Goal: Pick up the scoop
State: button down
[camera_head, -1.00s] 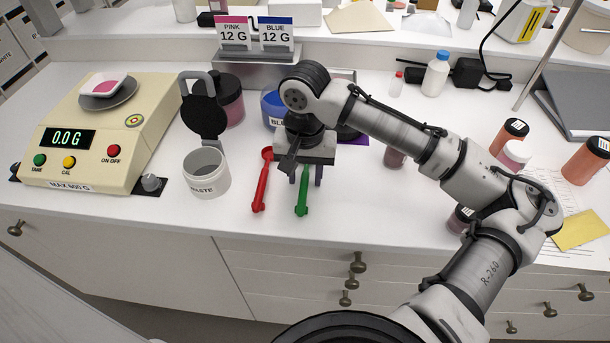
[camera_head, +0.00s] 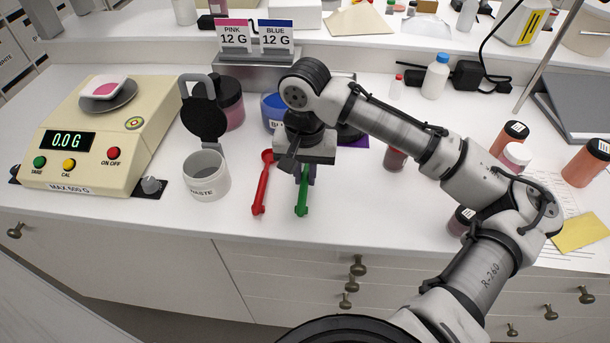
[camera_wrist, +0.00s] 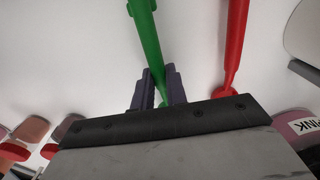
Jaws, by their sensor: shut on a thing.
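Two scoops lie on the white counter, a green scoop (camera_head: 302,196) and a red scoop (camera_head: 261,187) to its left. My gripper (camera_head: 306,173) is over the green scoop, with its fingers closed around the handle. In the wrist view, the green scoop (camera_wrist: 147,42) runs between the two dark fingers of my gripper (camera_wrist: 159,88). The red scoop (camera_wrist: 233,55) lies beside it, apart from the fingers. The part of the green scoop under my gripper is hidden in the head view.
A waste jar (camera_head: 206,175) with its lid open stands left of the scoops. A scale (camera_head: 98,127) reading 0.0 g is farther left. A pink jar (camera_head: 230,101) and a blue jar (camera_head: 272,108) stand behind. The counter's front edge is close to the scoops.

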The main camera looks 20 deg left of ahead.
aim_at(305, 175)
notch_tip(305, 175, up, 19)
jog(key=b, duration=0.1)
jog(key=shift+r, duration=0.15)
dwell(0.8)
